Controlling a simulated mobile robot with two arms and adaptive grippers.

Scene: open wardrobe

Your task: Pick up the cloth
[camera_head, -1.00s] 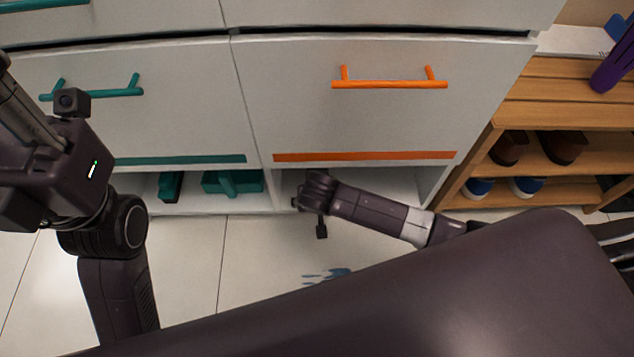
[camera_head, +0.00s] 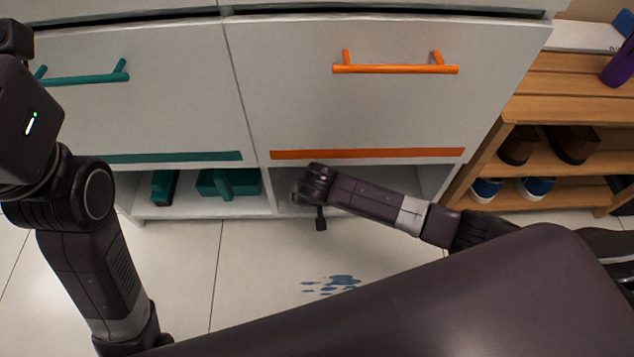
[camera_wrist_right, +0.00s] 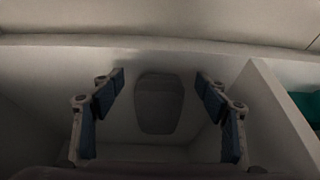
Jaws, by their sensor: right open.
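In the right wrist view, a flat dark grey shape with rounded corners (camera_wrist_right: 159,103) lies in the open lower compartment. It may be the cloth, but the dim light makes this hard to tell. My right gripper (camera_wrist_right: 160,82) is open, with its blue-padded fingers on either side of the shape and nothing visibly held. In the head view, my right arm reaches into the compartment under the orange-handled drawer, and its fingers are hidden there. My left arm is at the left edge, with its gripper out of view.
The compartment has a white divider (camera_wrist_right: 277,117) and a front edge above. Teal items (camera_head: 228,183) sit in the left compartment. The orange-handled drawer (camera_head: 360,110) is shut. A wooden shoe rack (camera_head: 540,108) stands at the right. Blue splashes (camera_head: 335,283) mark the tiled floor.

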